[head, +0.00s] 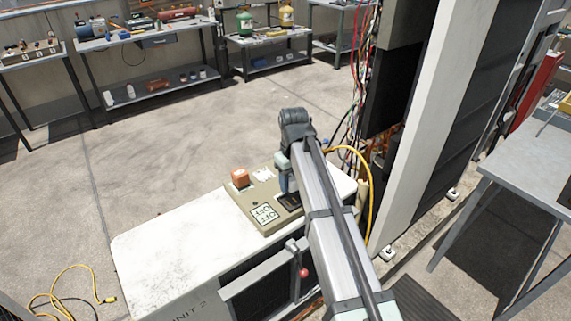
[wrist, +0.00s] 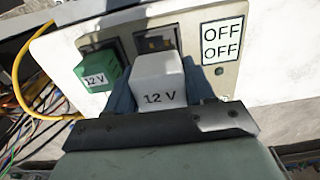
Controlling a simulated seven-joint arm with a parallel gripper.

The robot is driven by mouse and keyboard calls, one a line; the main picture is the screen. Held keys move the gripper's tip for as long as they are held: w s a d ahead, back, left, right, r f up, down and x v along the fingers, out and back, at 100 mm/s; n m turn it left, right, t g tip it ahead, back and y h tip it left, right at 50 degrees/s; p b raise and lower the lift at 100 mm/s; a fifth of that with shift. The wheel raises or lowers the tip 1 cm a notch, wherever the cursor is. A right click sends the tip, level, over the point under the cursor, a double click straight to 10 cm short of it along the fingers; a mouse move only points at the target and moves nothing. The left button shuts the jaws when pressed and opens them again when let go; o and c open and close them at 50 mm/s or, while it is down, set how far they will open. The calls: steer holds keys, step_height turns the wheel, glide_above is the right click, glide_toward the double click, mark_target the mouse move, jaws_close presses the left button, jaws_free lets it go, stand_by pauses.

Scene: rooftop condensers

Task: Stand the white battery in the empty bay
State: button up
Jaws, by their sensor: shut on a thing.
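The white battery (wrist: 160,82), marked 12 V, is between the blue fingers of my gripper (wrist: 165,95) in the wrist view. My gripper is shut on it. Just beyond it is a dark-framed empty bay (wrist: 155,40) in the panel, with its inside partly visible. A green battery (wrist: 102,70), also marked 12 V, sits to the left of that bay. In the head view my gripper (head: 287,185) is over the right part of the beige panel (head: 250,213), where my arm hides the white battery. The battery's far end is hidden, so I cannot tell whether it touches the bay.
An OFF/OFF label (wrist: 222,41) is right of the bay. The white unit top (head: 175,240) is clear on the left. A yellow cable (head: 367,185) and a tall cabinet (head: 440,110) stand close on the right.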

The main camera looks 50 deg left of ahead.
steer(key=shift+a+f, duration=0.15)
steer(key=shift+f, duration=1.8)
steer(key=shift+f, duration=0.85)
stand_by(0.5)
steer(key=o, duration=1.3)
steer(key=shift+r, duration=0.1)
step_height(320, 180, up, 14)
steer(key=shift+f, duration=0.2)
steer(key=shift+w, duration=0.1)
